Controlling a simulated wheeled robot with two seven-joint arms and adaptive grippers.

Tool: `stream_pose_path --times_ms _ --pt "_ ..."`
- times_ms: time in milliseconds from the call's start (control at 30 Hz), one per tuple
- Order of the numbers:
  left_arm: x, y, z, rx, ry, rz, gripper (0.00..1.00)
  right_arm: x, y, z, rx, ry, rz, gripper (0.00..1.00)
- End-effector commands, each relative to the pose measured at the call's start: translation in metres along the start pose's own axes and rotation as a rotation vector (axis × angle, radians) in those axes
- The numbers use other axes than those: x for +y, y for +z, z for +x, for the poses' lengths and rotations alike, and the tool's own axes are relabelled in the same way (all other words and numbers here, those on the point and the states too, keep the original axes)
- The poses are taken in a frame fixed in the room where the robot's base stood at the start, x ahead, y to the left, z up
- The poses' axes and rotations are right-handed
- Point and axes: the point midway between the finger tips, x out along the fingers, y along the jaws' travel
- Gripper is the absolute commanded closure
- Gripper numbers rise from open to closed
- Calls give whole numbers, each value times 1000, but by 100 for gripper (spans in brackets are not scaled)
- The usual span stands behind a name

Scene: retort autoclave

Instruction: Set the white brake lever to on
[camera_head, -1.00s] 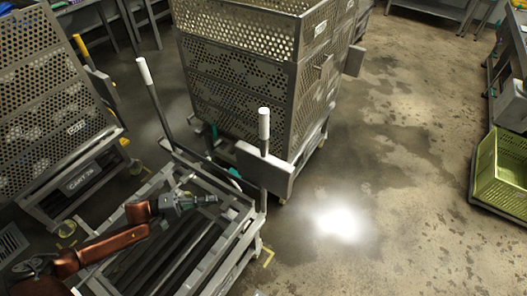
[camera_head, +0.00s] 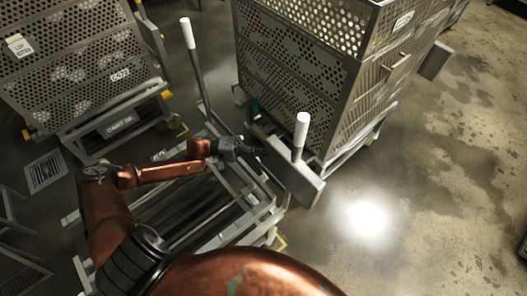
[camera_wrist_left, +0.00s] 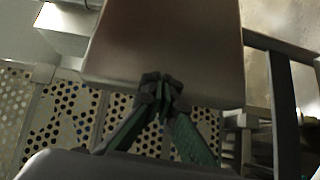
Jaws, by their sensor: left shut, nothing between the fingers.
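Two white-tipped levers stand on the cart in front of me. One white grip (camera_head: 302,130) rises upright from a grey plate (camera_head: 297,180) at the cart's far right corner. The other white grip (camera_head: 187,33) tops a long, slightly tilted rod at the far left corner. I cannot tell which one is the brake lever. My left gripper (camera_head: 262,154) is shut and empty, just left of the grey plate and below the right grip's height in the picture. In the left wrist view its fingertips (camera_wrist_left: 161,88) meet in front of a smooth grey plate (camera_wrist_left: 165,45). My right gripper is out of view.
A tall perforated basket (camera_head: 290,80) on a cart stands just behind the levers. Another perforated basket (camera_head: 75,75) stands at the far left. My cart's frame (camera_head: 230,238) with dark rollers lies under my left arm. Wet floor (camera_head: 430,190) is open at the right.

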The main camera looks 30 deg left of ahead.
Motion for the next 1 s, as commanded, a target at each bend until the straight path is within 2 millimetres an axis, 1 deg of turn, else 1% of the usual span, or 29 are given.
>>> stream_pose_path --times_ms 33,133,200,267,300,400,633,1000 --pt "-1 1 12 -3 5 0 100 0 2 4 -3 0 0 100" --pt "-1 0 33 -2 4 0 100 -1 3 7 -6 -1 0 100" --pt "-2 0 47 -2 3 -2 100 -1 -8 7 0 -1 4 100" --pt "-1 0 58 -2 4 0 100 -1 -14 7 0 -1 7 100" --pt "-2 7 62 -3 2 -3 100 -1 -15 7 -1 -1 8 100" --pt "-1 17 71 -1 2 -3 100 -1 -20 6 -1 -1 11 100" --pt "-1 28 82 0 -1 -1 100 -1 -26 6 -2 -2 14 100" --pt "1 29 83 0 -3 1 100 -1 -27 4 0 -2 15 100"
